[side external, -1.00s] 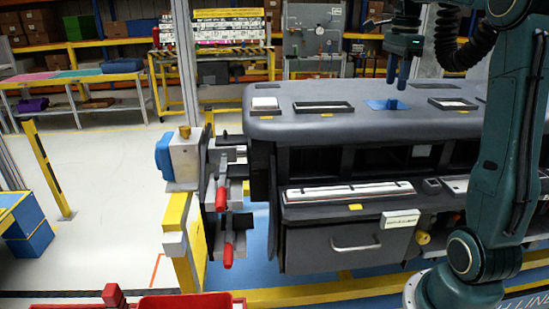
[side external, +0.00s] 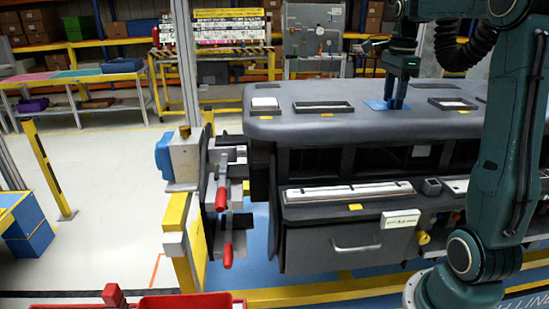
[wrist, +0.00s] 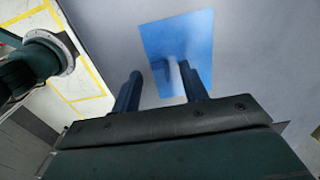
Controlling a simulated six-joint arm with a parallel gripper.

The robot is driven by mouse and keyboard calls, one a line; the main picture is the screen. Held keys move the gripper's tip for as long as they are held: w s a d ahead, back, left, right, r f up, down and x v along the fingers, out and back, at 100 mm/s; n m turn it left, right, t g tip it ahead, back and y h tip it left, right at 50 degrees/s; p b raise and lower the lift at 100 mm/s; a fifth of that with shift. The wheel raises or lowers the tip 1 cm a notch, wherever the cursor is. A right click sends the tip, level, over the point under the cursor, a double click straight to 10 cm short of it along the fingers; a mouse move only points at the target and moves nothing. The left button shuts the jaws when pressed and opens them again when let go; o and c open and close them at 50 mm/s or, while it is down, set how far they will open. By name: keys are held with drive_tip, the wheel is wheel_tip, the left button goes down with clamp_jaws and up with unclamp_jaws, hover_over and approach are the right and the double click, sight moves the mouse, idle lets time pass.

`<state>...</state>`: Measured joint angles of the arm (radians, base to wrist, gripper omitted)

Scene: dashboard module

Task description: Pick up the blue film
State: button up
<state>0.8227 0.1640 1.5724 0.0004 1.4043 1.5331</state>
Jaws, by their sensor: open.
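The blue film (side external: 375,105) is a thin, flat square on top of the grey dashboard (side external: 290,129). In the wrist view the film (wrist: 178,35) lies just beyond my gripper's fingers, with a pale streak on it that may be a tab or a reflection. My gripper (side external: 395,105) points down over the film, its fingertips at or close to the surface. In the wrist view my gripper (wrist: 157,74) has its two fingers apart with nothing held between them. I cannot tell whether the fingertips touch the film.
Dark framed vents (side external: 323,108) are set into the dashboard top left of the film, with another (side external: 453,104) to its right. A clamp fixture with red handles (side external: 221,199) stands at the dashboard's left end. The top around the film is clear.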

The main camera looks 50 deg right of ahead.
sight(393, 99)
clamp_jaws()
drive_tip(key=shift+r, duration=0.1)
wheel_tip(393, 99, up, 10)
idle(1.0)
idle(0.4)
